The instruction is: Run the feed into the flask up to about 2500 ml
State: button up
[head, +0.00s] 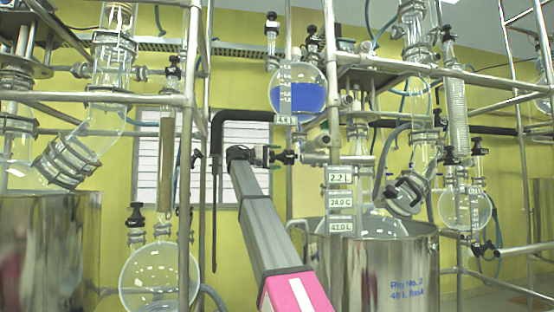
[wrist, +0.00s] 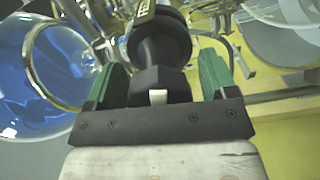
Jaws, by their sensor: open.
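The round glass feed vessel (head: 297,95) hangs at upper centre, partly filled with blue liquid. Its blue glass also shows at the left of the wrist view (wrist: 40,75). A black valve knob (wrist: 160,45) below it lies between the green fingers of my gripper (wrist: 163,65). The fingers are apart, with gaps visible beside the knob. In the head view my gripper (head: 266,155) is at the valve (head: 287,157), its fingers hard to make out. The flask (head: 360,222) sits in a steel pot (head: 395,262) marked Rig No. 2. Labels (head: 341,201) read 2.2 L, 24.0 C and 43.0 L.
Metal frame tubes (head: 190,150) and glass columns (head: 418,50) surround the valve closely. A second steel vessel (head: 45,255) and a round glass flask (head: 160,278) stand at left. Another round flask (head: 465,208) hangs at right. A black pipe (head: 216,150) runs left of my gripper.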

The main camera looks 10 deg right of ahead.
jog(key=a, duration=1)
jog(key=shift+a, duration=0.15)
dwell(2.8)
